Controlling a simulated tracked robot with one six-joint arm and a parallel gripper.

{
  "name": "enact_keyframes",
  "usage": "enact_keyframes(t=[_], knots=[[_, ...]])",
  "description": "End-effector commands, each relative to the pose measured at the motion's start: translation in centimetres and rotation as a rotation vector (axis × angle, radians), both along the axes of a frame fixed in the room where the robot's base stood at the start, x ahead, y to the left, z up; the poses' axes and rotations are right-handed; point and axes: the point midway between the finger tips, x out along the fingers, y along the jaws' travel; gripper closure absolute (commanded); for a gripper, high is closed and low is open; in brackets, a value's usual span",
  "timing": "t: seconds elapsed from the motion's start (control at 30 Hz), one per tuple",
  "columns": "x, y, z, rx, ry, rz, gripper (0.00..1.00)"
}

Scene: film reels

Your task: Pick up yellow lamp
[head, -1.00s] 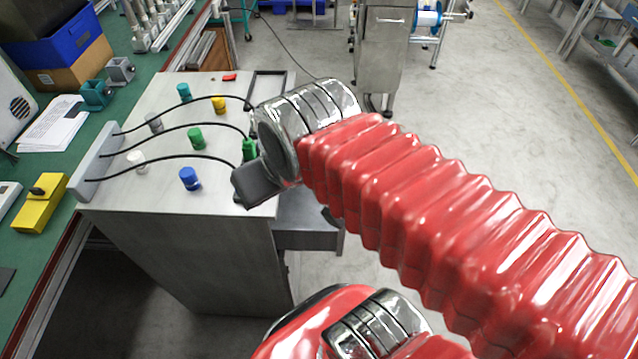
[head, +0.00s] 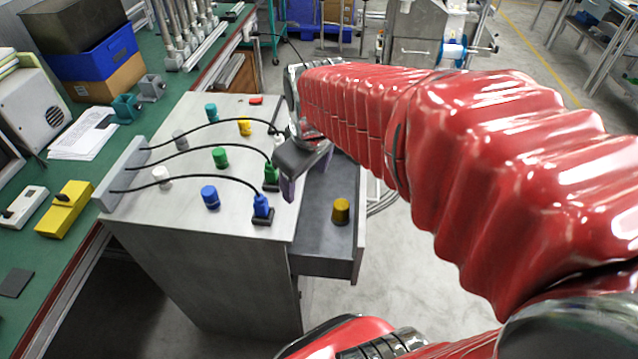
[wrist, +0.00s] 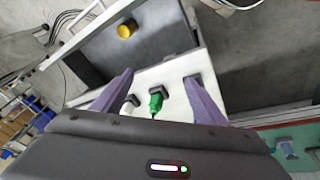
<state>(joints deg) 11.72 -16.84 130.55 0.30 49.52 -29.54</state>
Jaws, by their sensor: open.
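A yellow-amber lamp (head: 341,211) stands in the open grey drawer (head: 322,240) at the right of the metal cabinet. It also shows in the drawer in the wrist view (wrist: 127,30). A second yellow lamp (head: 244,128) stands on the cabinet top (head: 235,190). My gripper (head: 288,188) is over the cabinet's right edge, left of the drawer lamp and apart from it. In the wrist view its two purple fingers (wrist: 159,75) are spread and empty, with the drawer lamp beyond them. My gripper body partly hides the plugs behind it.
Blue (head: 210,197), green (head: 220,157), teal (head: 211,112) and white (head: 161,177) lamps stand on the cabinet top. Black cables run to plugs, including a blue plug (head: 262,207) and a green plug (wrist: 156,100), near my gripper. Drawer walls surround the amber lamp.

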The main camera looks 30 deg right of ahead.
Motion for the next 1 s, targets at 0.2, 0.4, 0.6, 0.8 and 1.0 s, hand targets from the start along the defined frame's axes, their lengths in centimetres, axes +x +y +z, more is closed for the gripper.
enact_keyframes(t=[0.2,0.4,0.6,0.8,1.0], knots=[[2.8,-3.4,-3.0,-0.025,0.081,0.095,0.34],[4.9,-6.7,-6.2,-0.037,0.148,0.189,0.34],[6.3,-10.2,-10.1,-0.034,0.212,0.287,0.34],[7.2,-13.6,-14.3,-0.021,0.266,0.382,0.34],[7.5,-15.5,-16.7,-0.012,0.292,0.440,0.34]])
